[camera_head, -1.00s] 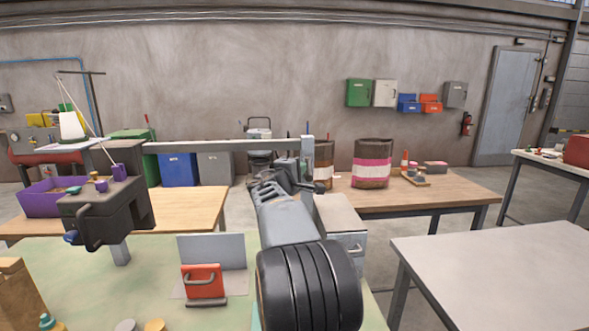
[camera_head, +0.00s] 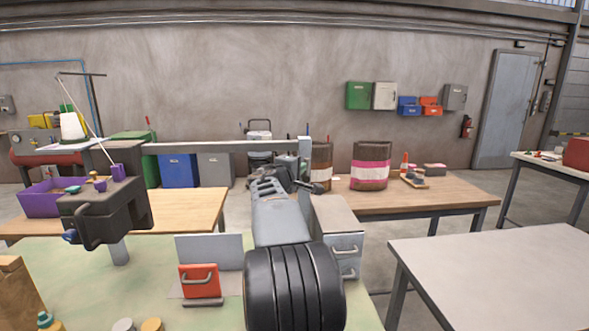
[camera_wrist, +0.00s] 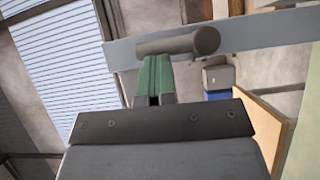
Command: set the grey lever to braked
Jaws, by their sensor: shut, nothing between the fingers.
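My gripper (camera_wrist: 153,82) shows in the wrist view as two green fingers, closed together with nothing between them. A dark grey cylindrical bar (camera_wrist: 190,42), which looks like the grip of the grey lever, lies crosswise at the fingertips. The fingertips overlap its lower edge in the picture; I cannot tell whether they touch it. The lever's pivot and any braked marking are not visible. In the head view my arm covers this area, and neither the fingers nor the lever can be made out clearly there.
A long grey beam (camera_head: 225,147) runs across to an upright post (camera_head: 305,160) beside my arm. A dark machine head (camera_head: 105,210) stands left. A red handled block (camera_head: 200,281) and a grey drawer cabinet (camera_head: 345,250) are near my arm. The right table (camera_head: 500,270) is bare.

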